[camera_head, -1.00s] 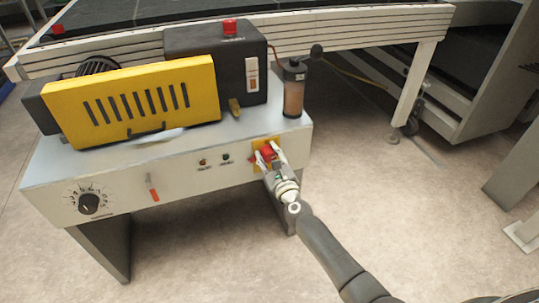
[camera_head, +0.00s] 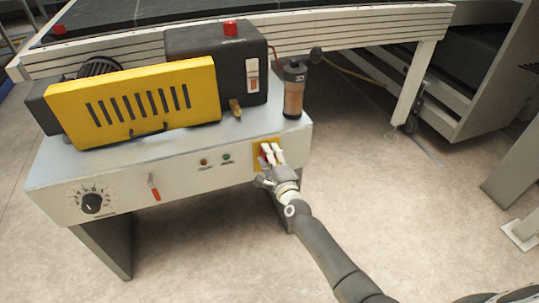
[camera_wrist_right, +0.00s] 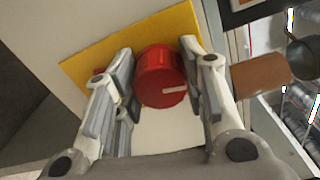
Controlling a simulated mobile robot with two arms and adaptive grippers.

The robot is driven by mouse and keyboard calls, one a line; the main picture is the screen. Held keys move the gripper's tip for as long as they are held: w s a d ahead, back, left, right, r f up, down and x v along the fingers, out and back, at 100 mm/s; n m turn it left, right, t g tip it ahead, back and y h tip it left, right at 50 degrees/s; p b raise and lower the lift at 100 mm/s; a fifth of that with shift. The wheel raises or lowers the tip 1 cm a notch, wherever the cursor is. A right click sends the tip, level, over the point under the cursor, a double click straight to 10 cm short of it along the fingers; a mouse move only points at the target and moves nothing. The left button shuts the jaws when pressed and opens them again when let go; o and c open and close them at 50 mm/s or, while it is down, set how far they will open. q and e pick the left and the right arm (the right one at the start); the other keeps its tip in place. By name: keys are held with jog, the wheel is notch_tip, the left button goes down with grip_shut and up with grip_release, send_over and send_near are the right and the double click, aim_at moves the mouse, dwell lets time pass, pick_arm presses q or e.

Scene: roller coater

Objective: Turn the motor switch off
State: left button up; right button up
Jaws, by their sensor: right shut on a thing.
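The motor switch is a red round knob (camera_wrist_right: 163,76) with a white mark, on a yellow plate (camera_wrist_right: 100,65). In the wrist view the mark lies nearly level, pointing right. The yellow plate (camera_head: 258,160) is at the right end of the machine's front panel in the head view. My right gripper (camera_head: 271,152) is at the plate, with its fingers hiding most of the knob. In the wrist view the right gripper (camera_wrist_right: 162,85) has a finger on either side of the knob and is shut on it. My left gripper is not in view.
The panel also has a dial (camera_head: 91,203), a red-orange lever (camera_head: 154,188) and two small indicator lights (camera_head: 215,160). A yellow guard (camera_head: 135,103), a dark box with a red button (camera_head: 230,28) and a brown cylinder (camera_head: 293,98) stand on top.

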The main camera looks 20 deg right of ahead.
jog(key=shift+n, duration=0.9)
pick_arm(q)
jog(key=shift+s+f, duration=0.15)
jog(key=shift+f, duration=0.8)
pick_arm(e)
jog(key=shift+n, duration=0.3)
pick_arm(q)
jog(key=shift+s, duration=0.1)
pick_arm(e)
jog(key=shift+f, duration=0.1)
jog(key=o, duration=1)
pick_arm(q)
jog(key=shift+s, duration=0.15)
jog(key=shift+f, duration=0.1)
pick_arm(e)
jog(key=shift+s, duration=0.1)
jog(key=s, duration=1.1)
jog(key=shift+s+d, duration=0.2)
jog(key=shift+s, duration=0.2)
